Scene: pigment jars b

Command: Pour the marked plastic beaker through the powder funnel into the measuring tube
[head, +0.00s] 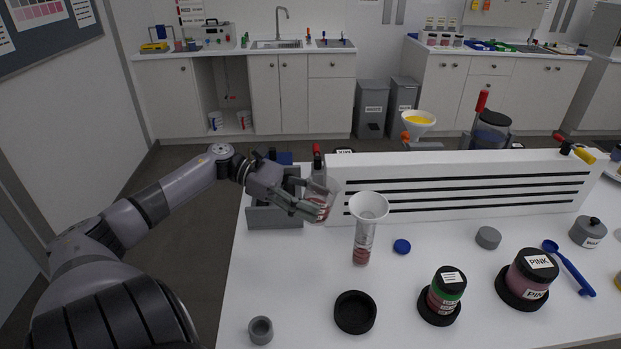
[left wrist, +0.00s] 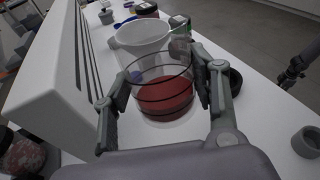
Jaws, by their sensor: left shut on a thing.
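My left gripper (head: 321,198) is shut on the clear plastic beaker (left wrist: 165,92), which has dark rings and red powder in its lower part. The beaker is left of the white powder funnel (head: 368,205), near its rim height; I cannot tell its exact tilt or whether they touch. The funnel sits in the mouth of the clear measuring tube (head: 362,243), which stands upright with some reddish powder low down. The funnel also shows beyond the beaker in the left wrist view (left wrist: 140,36). A dark grey shape at that view's right edge seems to be my right gripper (left wrist: 288,78); its fingers are unclear.
A white slotted panel (head: 450,187) stands behind the funnel. A blue cap (head: 402,246) and grey lid (head: 488,238) lie to the right. A black lid (head: 355,312), green-labelled jar (head: 442,296), pink jar (head: 528,279) and grey cup (head: 260,330) are in front.

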